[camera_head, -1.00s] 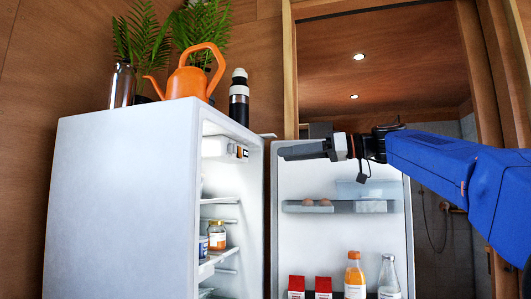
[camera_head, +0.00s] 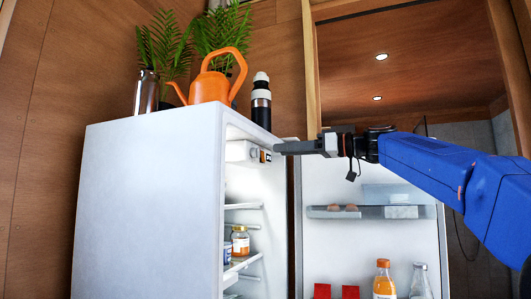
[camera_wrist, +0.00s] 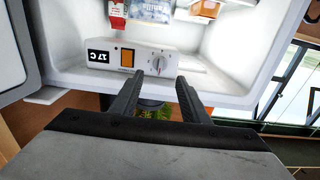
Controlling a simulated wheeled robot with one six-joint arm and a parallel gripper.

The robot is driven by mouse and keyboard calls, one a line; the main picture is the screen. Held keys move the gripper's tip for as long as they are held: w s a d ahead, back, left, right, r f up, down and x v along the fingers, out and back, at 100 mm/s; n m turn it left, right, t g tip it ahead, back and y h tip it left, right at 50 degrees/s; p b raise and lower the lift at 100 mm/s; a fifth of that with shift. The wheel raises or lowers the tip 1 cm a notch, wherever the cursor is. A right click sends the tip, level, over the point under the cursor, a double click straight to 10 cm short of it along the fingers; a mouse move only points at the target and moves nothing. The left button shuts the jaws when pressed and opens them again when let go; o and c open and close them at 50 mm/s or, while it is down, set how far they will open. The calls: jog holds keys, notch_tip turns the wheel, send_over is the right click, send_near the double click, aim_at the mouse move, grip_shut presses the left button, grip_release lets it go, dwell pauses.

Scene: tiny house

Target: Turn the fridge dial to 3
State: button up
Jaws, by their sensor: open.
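The fridge (camera_head: 150,210) stands with its door (camera_head: 365,255) swung open to the right. Inside, near its top, is a white control box (camera_head: 243,152). In the wrist view, the control box (camera_wrist: 100,57) carries a "3°C" label, an orange switch (camera_wrist: 127,58) and a round grey dial (camera_wrist: 159,63). The dial's numbers are too small to read. My gripper (camera_head: 276,149) is at the fridge opening, just right of the control box. In the wrist view, my gripper (camera_wrist: 162,74) is open and empty, with its fingertips close to the dial; whether they touch it I cannot tell.
An orange watering can (camera_head: 210,88), a metal bottle (camera_head: 147,92), a black-and-white flask (camera_head: 261,103) and ferns (camera_head: 222,30) stand on top of the fridge. Jars (camera_head: 240,242) sit on a shelf below. Door shelves hold eggs and bottles (camera_head: 384,280).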

aim_at(256, 153)
jog(key=x, duration=0.7)
jog(key=shift+f, duration=0.1)
jog(key=c, duration=1.1)
